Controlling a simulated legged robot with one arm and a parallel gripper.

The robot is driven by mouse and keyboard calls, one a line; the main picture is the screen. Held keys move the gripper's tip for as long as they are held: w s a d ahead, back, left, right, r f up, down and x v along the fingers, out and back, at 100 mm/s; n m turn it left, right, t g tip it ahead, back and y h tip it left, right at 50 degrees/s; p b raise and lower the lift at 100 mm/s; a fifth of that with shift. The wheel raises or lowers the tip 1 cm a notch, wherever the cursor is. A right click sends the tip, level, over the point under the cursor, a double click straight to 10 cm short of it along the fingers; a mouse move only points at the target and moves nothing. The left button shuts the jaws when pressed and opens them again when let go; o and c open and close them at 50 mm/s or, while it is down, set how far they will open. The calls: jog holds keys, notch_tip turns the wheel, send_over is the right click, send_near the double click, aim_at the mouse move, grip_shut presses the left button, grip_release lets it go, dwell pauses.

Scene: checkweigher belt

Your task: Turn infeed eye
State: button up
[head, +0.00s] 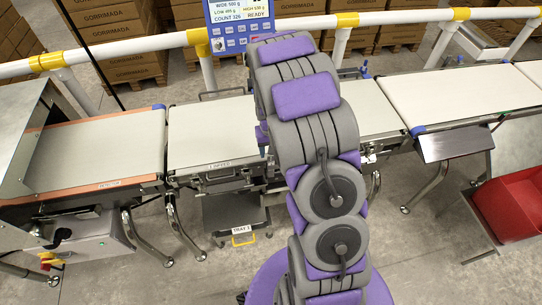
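My purple and grey arm (306,95) rises through the middle of the head view and covers the centre of the belt line. My gripper is hidden behind the arm, so its fingers and anything in them do not show. I cannot pick out the infeed eye with certainty. The left belt (105,145) has copper-coloured side rails and a small label on its front edge. The middle belt (212,130) also has a front label, too small to read surely. A small blue-topped part (364,69) stands behind the line, right of my arm.
A display (240,18) reads COUNT 326 and READY. A white and yellow guard rail (120,50) runs behind the line, with cartons (130,68) beyond. A red bin (510,205) stands at right. Open floor lies in front.

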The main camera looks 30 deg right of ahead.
aim_at(271, 159)
notch_tip(271, 159, up, 11)
jog(key=p, duration=0.1)
jog(key=shift+f, duration=0.1)
dwell(0.5)
jog(key=s+a+r+n+b, duration=0.1)
jog(key=s+a+r, duration=0.4)
jog(key=s, duration=0.3)
jog(key=s+a+r+b, duration=0.1)
jog(key=s+a+r, duration=0.35)
jog(key=s, duration=0.25)
jog(key=s+a+n+g, duration=0.1)
jog(key=s+a, duration=0.1)
jog(key=s, duration=0.6)
jog(key=s+a+r+n, duration=0.1)
jog(key=s+a, duration=0.1)
jog(key=s, duration=0.7)
jog(key=shift+a+r+g+b, duration=0.15)
jog(key=shift+a+g+b, duration=0.2)
jog(key=shift+g+b, duration=0.05)
